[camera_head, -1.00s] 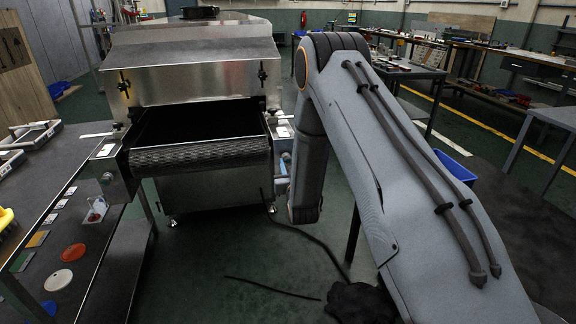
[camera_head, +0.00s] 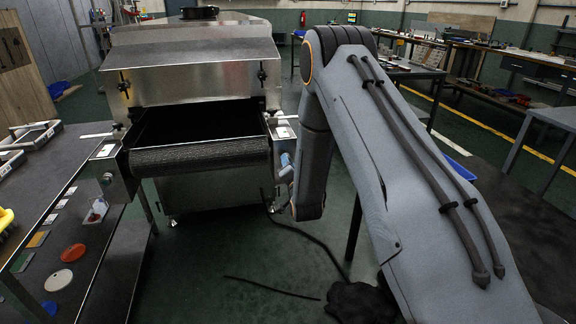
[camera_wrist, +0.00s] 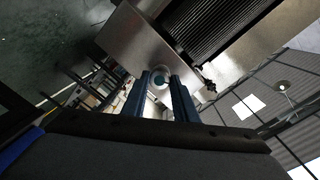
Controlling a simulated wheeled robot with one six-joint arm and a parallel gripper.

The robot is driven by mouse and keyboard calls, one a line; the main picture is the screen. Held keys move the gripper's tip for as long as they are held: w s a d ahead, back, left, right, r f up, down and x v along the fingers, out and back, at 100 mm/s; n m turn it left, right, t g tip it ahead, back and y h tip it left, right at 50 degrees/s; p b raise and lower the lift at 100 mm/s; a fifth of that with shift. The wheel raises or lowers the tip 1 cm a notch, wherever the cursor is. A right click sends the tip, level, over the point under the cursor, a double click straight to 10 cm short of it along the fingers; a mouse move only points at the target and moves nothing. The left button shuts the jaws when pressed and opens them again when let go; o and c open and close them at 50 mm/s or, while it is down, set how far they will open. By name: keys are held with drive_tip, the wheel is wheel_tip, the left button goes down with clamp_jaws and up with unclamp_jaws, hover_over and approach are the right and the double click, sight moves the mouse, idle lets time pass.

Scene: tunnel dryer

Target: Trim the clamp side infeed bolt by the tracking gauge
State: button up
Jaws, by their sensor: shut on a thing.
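The tunnel dryer (camera_head: 200,80) stands ahead, with its dark mesh infeed belt (camera_head: 200,158) running into the opening. A metal bracket with a pale plate (camera_head: 284,132) sits at the belt's right end. My gripper (camera_head: 285,162) is at this bracket, mostly hidden behind my arm in the head view. In the wrist view, the two blue fingers of my gripper (camera_wrist: 161,88) are shut around the round infeed bolt (camera_wrist: 158,78) on the metal frame. The ribbed belt (camera_wrist: 230,30) lies just beyond. I cannot clearly make out the tracking gauge or read any mark.
A matching bracket (camera_head: 105,165) with a round knob is at the belt's left end. A dark bench (camera_head: 75,220) with colored discs and cards stands at the left. Dark cables (camera_head: 310,240) lie on the floor below my arm. Floor in front of the dryer is otherwise open.

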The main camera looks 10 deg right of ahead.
drive_tip(key=m+y, duration=0.1)
drive_tip(key=m, duration=0.9)
drive_tip(key=shift+d+f+m, duration=0.1)
drive_tip(key=shift+d+m, duration=0.05)
drive_tip(key=shift+m, duration=0.15)
idle(0.5)
drive_tip(key=o, duration=1.1)
drive_tip(key=shift+c, duration=0.2)
drive_tip(key=shift+s, duration=0.1)
drive_tip(key=s, duration=0.7)
drive_tip(key=shift+s+r, duration=0.25)
drive_tip(key=shift+s, duration=0.1)
drive_tip(key=shift+d, duration=0.1)
